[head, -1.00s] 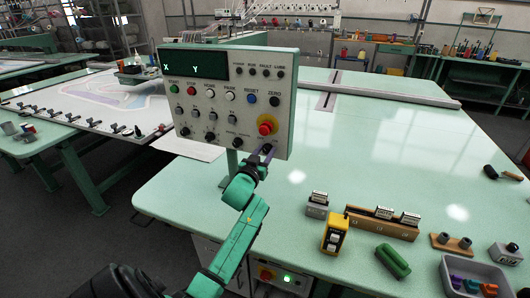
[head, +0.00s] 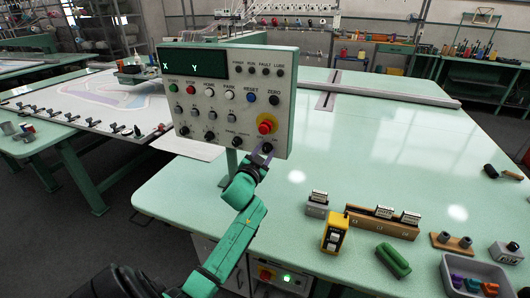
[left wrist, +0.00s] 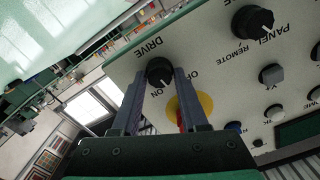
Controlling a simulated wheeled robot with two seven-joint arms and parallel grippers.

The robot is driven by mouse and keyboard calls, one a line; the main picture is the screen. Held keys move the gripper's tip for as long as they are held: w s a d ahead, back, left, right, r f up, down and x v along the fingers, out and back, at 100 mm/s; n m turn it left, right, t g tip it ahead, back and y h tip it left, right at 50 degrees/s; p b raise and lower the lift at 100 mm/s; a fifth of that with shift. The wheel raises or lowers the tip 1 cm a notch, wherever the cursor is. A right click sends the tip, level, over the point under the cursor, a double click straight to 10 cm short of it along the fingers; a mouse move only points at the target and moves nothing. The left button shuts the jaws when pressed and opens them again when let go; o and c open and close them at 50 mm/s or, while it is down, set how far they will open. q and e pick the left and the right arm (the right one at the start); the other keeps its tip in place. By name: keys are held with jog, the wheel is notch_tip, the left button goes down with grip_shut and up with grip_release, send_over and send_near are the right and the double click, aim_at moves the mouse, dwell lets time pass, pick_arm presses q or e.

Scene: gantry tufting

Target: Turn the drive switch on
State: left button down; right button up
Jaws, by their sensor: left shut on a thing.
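The drive switch is a round black knob (left wrist: 160,71) with a white pointer mark, at the lower right of the control panel (head: 222,104). The wrist view shows the panel upside down, with DRIVE, ON and OFF lettered around the knob. The white mark points close to the ON lettering. In the head view the knob (head: 267,147) sits below the red emergency stop button (head: 267,124). My left gripper (left wrist: 161,76) is shut on the knob, one finger on each side; it also shows in the head view (head: 263,156). My right gripper is not in view.
The panel's display (head: 196,64) shows X and Y. A PANEL knob (left wrist: 252,22) stands beside the drive knob. The pale green table (head: 340,140) is clear behind the panel; a yellow device (head: 335,234) and a green block (head: 393,260) lie toward its front.

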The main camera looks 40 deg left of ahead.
pick_arm(q)
jog(key=m, duration=0.4)
jog(key=shift+f+m+b, duration=0.1)
jog(key=shift+m+b, duration=0.2)
jog(key=m, duration=0.4)
jog(key=shift+d, duration=0.1)
jog(key=shift+c, duration=2.2)
grip_release()
jog(key=b+v, duration=0.2)
jog(key=v, duration=1.2)
jog(key=shift+s+b, duration=0.25)
jog(key=shift+b, duration=0.15)
